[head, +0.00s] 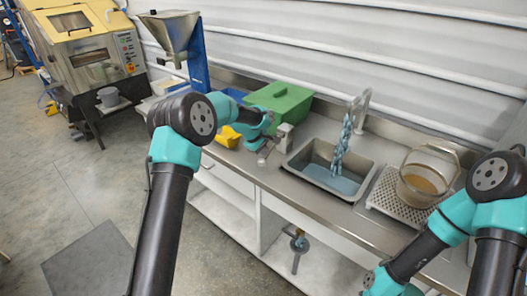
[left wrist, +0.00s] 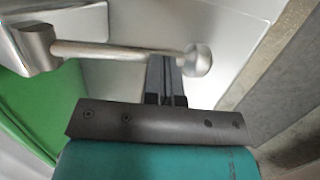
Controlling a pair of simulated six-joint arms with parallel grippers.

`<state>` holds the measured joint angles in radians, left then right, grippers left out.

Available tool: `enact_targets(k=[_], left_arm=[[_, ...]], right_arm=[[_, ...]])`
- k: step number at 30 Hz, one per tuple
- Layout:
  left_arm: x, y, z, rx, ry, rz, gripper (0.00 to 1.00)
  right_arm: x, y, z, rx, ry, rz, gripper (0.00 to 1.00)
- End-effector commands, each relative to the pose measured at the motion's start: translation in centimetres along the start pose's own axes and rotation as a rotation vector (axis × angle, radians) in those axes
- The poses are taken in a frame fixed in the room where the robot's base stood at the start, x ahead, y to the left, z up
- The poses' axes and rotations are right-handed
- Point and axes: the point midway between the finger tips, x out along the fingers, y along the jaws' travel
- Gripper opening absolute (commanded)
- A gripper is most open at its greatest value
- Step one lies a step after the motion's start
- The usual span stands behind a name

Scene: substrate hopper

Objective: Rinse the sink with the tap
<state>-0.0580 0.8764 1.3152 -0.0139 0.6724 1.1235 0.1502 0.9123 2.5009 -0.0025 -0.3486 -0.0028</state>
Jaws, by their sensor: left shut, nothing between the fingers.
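The grey metal sink (head: 301,159) is set in the steel counter. The tap spout (head: 362,103) arches over its back edge, and a blue stream of water (head: 341,145) falls into the basin, where blue water (head: 334,181) lies. A tap lever with a round knob (head: 262,161) stands left of the sink; it crosses the left wrist view (left wrist: 125,50), ending in a ball at right. My left gripper (head: 268,147) is shut and empty at this lever (left wrist: 165,70); whether they touch I cannot tell. My right gripper is out of view.
A metal hopper (head: 170,32) is further left.

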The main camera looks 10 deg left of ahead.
Motion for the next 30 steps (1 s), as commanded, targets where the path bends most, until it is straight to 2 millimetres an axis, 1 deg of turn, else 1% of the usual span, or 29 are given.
enact_targets(k=[1,20,23,26,29,30], left_arm=[[0.8,-0.5,0.4,-0.001,-0.009,-0.014,0.0],[0.8,-0.4,0.4,-0.001,-0.01,-0.014,0.0],[0.5,-0.4,0.4,0.0,-0.009,-0.013,0.0],[-0.4,-0.4,0.4,0.001,-0.008,-0.011,0.0],[-1.8,-0.3,0.4,0.002,-0.006,-0.007,0.0],[-2.5,-0.3,0.4,0.002,-0.005,-0.005,0.0]], right_arm=[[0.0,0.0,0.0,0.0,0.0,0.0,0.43],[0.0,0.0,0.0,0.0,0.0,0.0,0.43],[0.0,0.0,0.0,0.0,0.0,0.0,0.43],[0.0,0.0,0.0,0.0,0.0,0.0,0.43],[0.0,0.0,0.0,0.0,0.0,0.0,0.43],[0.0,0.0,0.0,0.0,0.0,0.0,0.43]])
